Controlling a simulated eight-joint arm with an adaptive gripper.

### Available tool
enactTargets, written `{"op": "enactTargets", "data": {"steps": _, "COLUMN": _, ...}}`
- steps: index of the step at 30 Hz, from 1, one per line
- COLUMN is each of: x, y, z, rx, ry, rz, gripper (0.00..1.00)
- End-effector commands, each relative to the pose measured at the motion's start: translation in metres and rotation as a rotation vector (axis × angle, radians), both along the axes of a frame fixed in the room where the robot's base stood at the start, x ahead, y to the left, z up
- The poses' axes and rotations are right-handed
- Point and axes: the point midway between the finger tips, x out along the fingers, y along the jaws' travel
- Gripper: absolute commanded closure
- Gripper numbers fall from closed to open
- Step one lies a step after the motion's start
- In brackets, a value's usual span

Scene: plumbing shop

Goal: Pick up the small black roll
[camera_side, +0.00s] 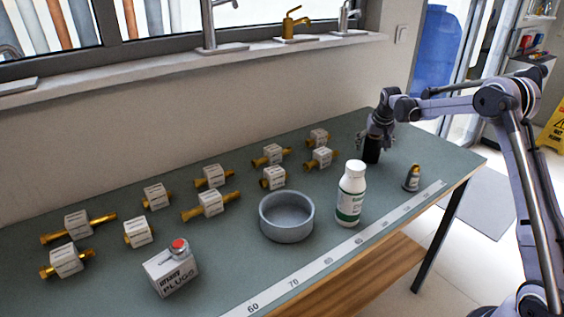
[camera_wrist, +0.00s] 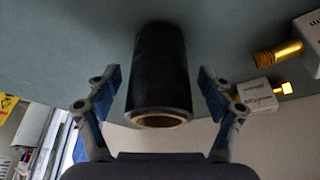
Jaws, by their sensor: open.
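The small black roll (camera_side: 371,150) stands upright at the far end of the green workbench in the side view. In the wrist view the black roll (camera_wrist: 160,75) shows its dark side and a tan ring at its open end. My gripper (camera_side: 376,140) is at the roll, partly in front of and above it. In the wrist view the two fingers of my gripper (camera_wrist: 161,78) are apart, one on each side of the roll, with a visible gap on both sides. The roll does not appear gripped.
A white bottle (camera_side: 350,192), a small grey-and-yellow container (camera_side: 412,178) and a grey bowl (camera_side: 287,233) stand nearer the front. Several brass fittings with white labels (camera_side: 210,203) lie along the workbench (camera_side: 240,260). A labelled plug box (camera_side: 172,274) is at front left. The wall is behind.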

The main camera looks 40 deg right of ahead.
Motion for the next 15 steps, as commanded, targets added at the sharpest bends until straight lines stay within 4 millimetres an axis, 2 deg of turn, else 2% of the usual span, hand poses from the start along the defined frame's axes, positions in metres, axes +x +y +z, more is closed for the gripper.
{"op": "enactTargets", "data": {"steps": 6, "x": 0.0002, "y": -0.0004, "z": -0.0009, "rx": 0.0, "ry": 0.0, "rz": 0.0, "gripper": 0.19}}
{"op": "enactTargets", "data": {"steps": 8, "x": 0.0001, "y": -0.0004, "z": -0.0008, "rx": 0.0, "ry": 0.0, "rz": 0.0, "gripper": 0.33}}
{"op": "enactTargets", "data": {"steps": 13, "x": 0.0001, "y": -0.0003, "z": -0.0006, "rx": 0.0, "ry": 0.0, "rz": 0.0, "gripper": 0.82}}
{"op": "enactTargets", "data": {"steps": 15, "x": 0.0001, "y": -0.0002, "z": -0.0006, "rx": 0.0, "ry": 0.0, "rz": 0.0, "gripper": 0.83}}
